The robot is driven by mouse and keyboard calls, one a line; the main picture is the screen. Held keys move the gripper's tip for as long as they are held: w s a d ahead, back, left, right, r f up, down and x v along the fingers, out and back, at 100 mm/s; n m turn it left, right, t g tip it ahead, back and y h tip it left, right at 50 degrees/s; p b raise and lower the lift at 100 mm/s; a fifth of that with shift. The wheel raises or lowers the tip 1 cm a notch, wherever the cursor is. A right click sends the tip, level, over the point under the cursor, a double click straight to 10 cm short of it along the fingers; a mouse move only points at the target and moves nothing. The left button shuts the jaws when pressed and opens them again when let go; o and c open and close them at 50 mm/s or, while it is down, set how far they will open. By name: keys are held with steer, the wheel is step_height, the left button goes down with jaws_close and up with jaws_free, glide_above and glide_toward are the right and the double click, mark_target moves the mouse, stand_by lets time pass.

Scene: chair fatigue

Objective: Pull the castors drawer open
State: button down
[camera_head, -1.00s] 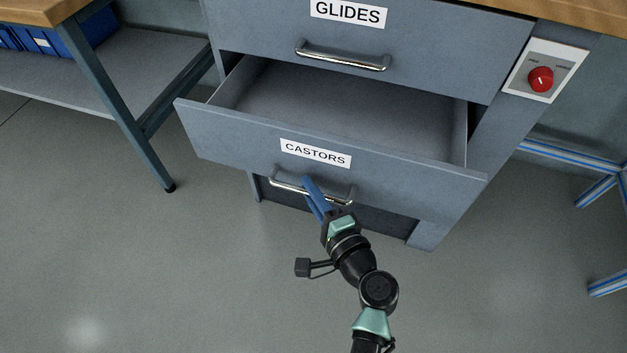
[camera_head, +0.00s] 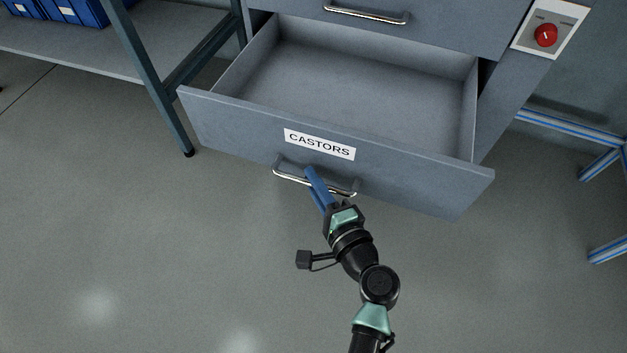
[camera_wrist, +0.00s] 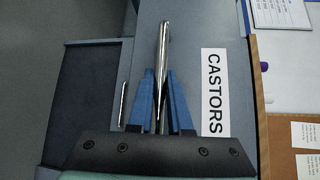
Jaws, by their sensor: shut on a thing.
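The grey-blue castors drawer (camera_head: 400,168) stands well out of its cabinet in the head view, and its inside looks empty. Its white label (camera_head: 319,144) reads CASTORS, and it also shows sideways in the wrist view (camera_wrist: 214,92). My gripper (camera_head: 316,182) is shut on the drawer's metal bar handle (camera_head: 291,178), near the middle of the bar. In the wrist view the handle (camera_wrist: 163,50) runs between the two blue fingers of my gripper (camera_wrist: 160,90). The fingers hide part of the bar.
Another drawer with a metal handle (camera_head: 366,14) is shut above. A panel with a red knob (camera_head: 545,35) is at the upper right. A bench leg (camera_head: 150,85) stands close to the drawer's left end. The floor (camera_head: 180,270) in front is clear.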

steer(key=c, duration=0.9)
jaws_free()
steer(key=shift+o, duration=0.2)
steer(key=p+v, duration=0.3)
steer(key=v, duration=1)
